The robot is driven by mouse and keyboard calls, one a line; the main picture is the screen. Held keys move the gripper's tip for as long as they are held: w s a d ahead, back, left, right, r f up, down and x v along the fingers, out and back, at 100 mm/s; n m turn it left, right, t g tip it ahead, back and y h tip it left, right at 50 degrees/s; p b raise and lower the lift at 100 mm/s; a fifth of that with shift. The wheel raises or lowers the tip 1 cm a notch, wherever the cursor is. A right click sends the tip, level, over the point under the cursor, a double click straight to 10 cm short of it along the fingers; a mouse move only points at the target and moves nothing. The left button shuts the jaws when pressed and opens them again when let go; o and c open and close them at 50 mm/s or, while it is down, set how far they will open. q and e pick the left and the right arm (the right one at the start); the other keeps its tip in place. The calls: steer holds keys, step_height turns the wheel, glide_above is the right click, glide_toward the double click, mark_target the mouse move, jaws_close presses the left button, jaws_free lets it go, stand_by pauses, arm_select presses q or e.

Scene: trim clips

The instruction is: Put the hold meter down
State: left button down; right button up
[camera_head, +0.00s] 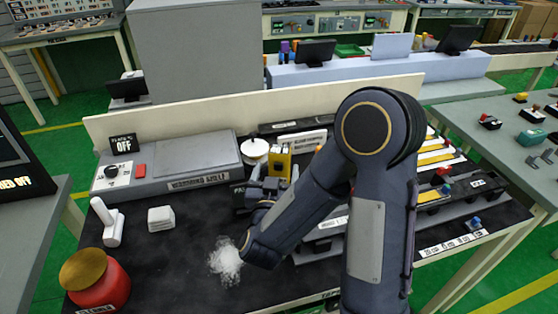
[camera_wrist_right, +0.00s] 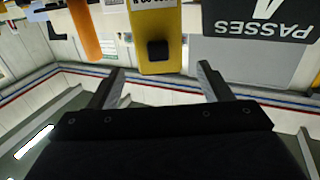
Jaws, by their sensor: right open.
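A yellow boxy device, which looks like the hold meter (camera_head: 279,161), stands upright near the back of the black bench mat, beside a white round dish. My right gripper (camera_head: 268,186) is close in front of it, partly hidden by my own arm. In the right wrist view the yellow device (camera_wrist_right: 155,25), with a black knob low on its face, shows between and beyond the fingertips of my right gripper (camera_wrist_right: 160,72). The jaws are open with nothing held. Whether a finger touches the device I cannot tell. My left gripper is not in view.
On the black mat (camera_head: 170,265) are a red jar (camera_head: 95,280), a white handled tool (camera_head: 107,222), white pads (camera_head: 160,218) and a whitish fluffy patch (camera_head: 225,262). A grey box (camera_head: 195,162) stands behind. A dark PASSES sign (camera_wrist_right: 255,20) is right of the device.

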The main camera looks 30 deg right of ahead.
steer(key=s+a+r+n+g+y, duration=0.1)
steer(key=s+a+r+n+y, duration=0.1)
steer(key=s+a+y, duration=0.3)
steer(key=a+r+n+y, duration=0.1)
steer(key=a+y, duration=0.2)
steer(key=y, duration=0.5)
steer(key=s+d+f+n+g, duration=0.1)
steer(key=s+g, duration=0.3)
steer(key=s, duration=0.5)
steer(key=s+d+f+n+g+y, duration=0.1)
steer(key=s+f+g, duration=0.2)
steer(key=s, duration=0.6)
steer(key=shift+g, duration=0.5)
steer(key=shift+a+r, duration=0.1)
steer(key=shift+r, duration=0.15)
